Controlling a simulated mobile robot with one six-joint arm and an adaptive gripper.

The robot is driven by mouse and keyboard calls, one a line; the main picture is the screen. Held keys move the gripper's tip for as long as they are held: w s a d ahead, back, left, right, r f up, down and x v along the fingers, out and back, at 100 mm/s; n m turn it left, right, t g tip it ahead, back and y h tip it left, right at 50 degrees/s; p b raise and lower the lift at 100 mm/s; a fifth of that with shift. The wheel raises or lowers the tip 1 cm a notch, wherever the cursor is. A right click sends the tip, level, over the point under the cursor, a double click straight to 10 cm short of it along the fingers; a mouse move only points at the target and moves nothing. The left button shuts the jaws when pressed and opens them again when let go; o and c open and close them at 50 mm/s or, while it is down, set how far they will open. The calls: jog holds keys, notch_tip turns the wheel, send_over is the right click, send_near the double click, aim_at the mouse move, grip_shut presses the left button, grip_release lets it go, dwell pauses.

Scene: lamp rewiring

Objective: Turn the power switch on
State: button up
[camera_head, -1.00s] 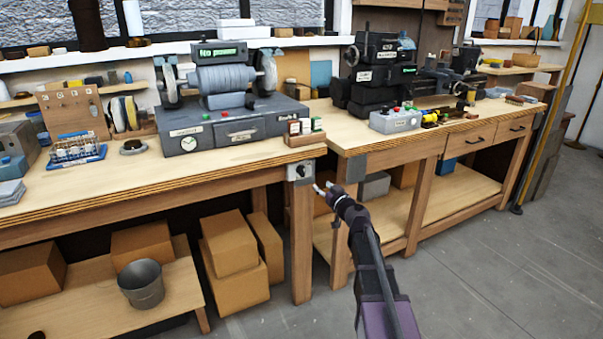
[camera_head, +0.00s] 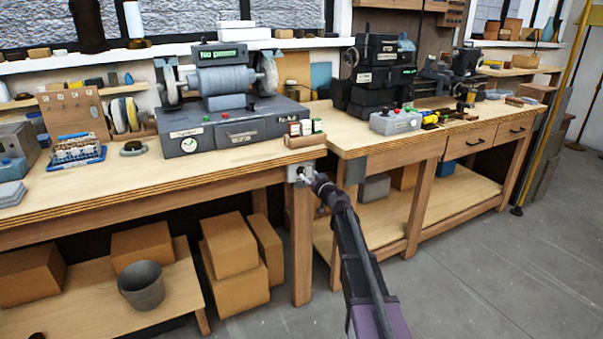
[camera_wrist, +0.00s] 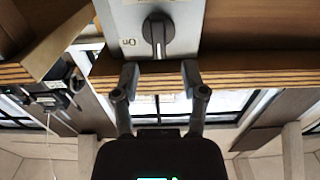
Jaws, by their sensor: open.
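The power switch is a dark rotary knob (camera_wrist: 157,33) on a light grey plate (camera_wrist: 187,22), in the upper middle of the wrist view. A small label, partly legible, sits left of the knob. In the head view the switch plate (camera_head: 293,171) is on the front corner of the left workbench, partly covered by my gripper. My gripper (camera_wrist: 160,72) is open and empty, its two fingertips just short of the knob with the knob lying between their lines. In the head view my gripper (camera_head: 308,178) is at the bench corner. Whether the fingers touch the plate cannot be told.
A bench grinder (camera_head: 220,80) with a "No power" display stands on the left workbench (camera_head: 100,193). A second workbench (camera_head: 430,131) with machines stands to the right. Cardboard boxes (camera_head: 230,245) and a grey bucket (camera_head: 142,286) are below. The floor in front is clear.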

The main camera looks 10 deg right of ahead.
aim_at(304, 171)
jog(key=shift+x, duration=2.15)
